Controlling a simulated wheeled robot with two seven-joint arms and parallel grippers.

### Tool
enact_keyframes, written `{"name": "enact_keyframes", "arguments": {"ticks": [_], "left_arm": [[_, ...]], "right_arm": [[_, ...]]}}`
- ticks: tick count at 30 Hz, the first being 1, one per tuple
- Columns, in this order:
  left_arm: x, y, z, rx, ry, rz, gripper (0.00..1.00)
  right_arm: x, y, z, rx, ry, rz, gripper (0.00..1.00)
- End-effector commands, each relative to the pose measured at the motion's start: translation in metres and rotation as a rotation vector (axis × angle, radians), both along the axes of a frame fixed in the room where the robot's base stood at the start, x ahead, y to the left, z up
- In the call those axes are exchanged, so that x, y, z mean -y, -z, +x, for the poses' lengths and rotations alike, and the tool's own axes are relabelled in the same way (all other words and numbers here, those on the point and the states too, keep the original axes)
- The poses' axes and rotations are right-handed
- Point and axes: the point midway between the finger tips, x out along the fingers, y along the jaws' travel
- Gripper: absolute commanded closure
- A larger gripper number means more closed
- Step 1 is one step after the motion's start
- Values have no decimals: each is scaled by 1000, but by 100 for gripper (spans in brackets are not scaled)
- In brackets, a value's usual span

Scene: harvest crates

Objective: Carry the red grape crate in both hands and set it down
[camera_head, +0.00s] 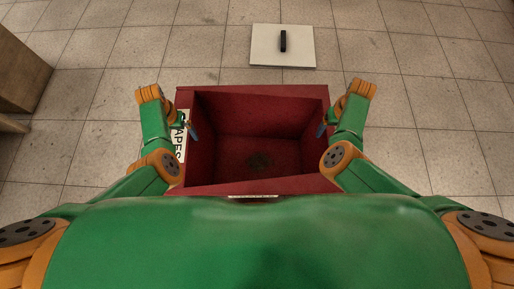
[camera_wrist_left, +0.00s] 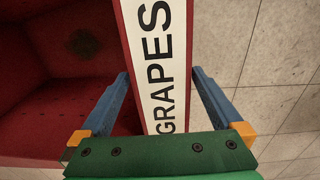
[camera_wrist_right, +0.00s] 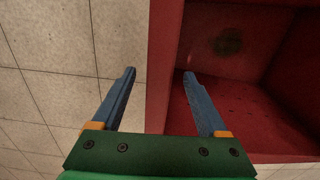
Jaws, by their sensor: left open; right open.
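The red grape crate (camera_head: 255,188) is in front of me in the head view, open at the top and empty apart from a dark patch on its floor. A white label reading GRAPES (camera_wrist_left: 157,60) is on its left side. My left gripper (camera_head: 190,128) is open at the left wall; in the left wrist view its blue fingers (camera_wrist_left: 160,88) stand on either side of that wall, with a gap. My right gripper (camera_head: 322,128) is open at the right wall; in the right wrist view its fingers (camera_wrist_right: 158,80) have the wall's edge (camera_wrist_right: 160,60) between them.
A pale square board (camera_head: 270,50) with a small black object (camera_head: 283,41) on it lies on the tiled floor beyond the crate. A wooden piece of furniture (camera_head: 20,75) stands at the far left. The floor on the right is clear.

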Motion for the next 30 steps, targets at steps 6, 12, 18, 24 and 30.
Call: {"name": "enact_keyframes", "arguments": {"ticks": [6,12,18,24,30], "left_arm": [[0,13,-1,0,0,-1,0],[0,13,0,0,0,0,0],[0,13,0,0,0,0,46],[0,13,0,0,0,0,100],[0,13,0,0,0,0,100]], "right_arm": [[0,13,0,1,0,1,24],[0,13,0,2,0,1,24],[0,13,0,2,0,1,69],[0,13,0,1,0,1,100],[0,13,0,1,-1,1,100]]}}
